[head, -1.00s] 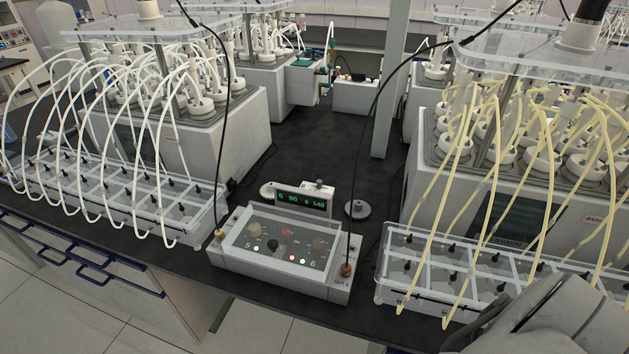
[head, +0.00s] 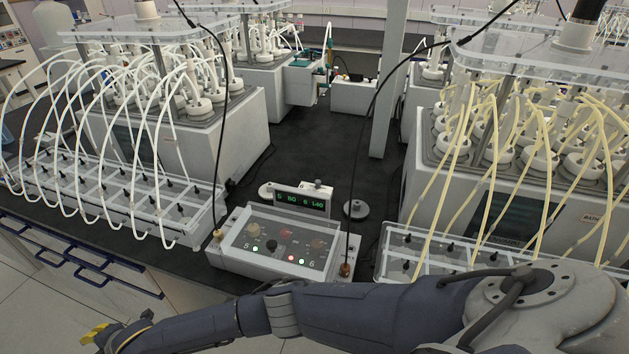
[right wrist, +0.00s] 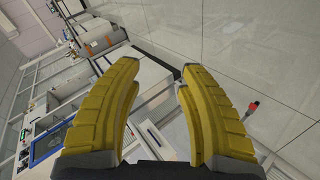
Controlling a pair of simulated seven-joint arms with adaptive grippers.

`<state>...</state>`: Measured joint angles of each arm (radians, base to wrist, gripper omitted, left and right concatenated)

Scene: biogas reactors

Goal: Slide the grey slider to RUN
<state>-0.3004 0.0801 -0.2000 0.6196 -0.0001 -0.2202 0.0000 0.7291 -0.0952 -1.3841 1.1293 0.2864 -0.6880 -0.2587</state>
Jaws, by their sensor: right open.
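A light grey control box (head: 225,257) stands at the front middle of the bench in the head view. Its sloped panel has several small knobs and lit green, red and white lamps. I cannot make out a grey slider or the word RUN on it. My right arm crosses the bottom of the head view below the box. My right gripper (head: 97,336) is at the lower left, off the bench front and well away from the box. In the right wrist view its yellow fingers (right wrist: 155,72) are apart with nothing between them. My left gripper is not in view.
A small green-lit display (head: 301,201) stands behind the box. Black cables rise from the box's sides. Tube-covered reactor blocks and clear trays (head: 172,232) flank it left and right. Blue drawer handles (head: 98,275) line the bench front. The dark bench top behind the display is mostly clear.

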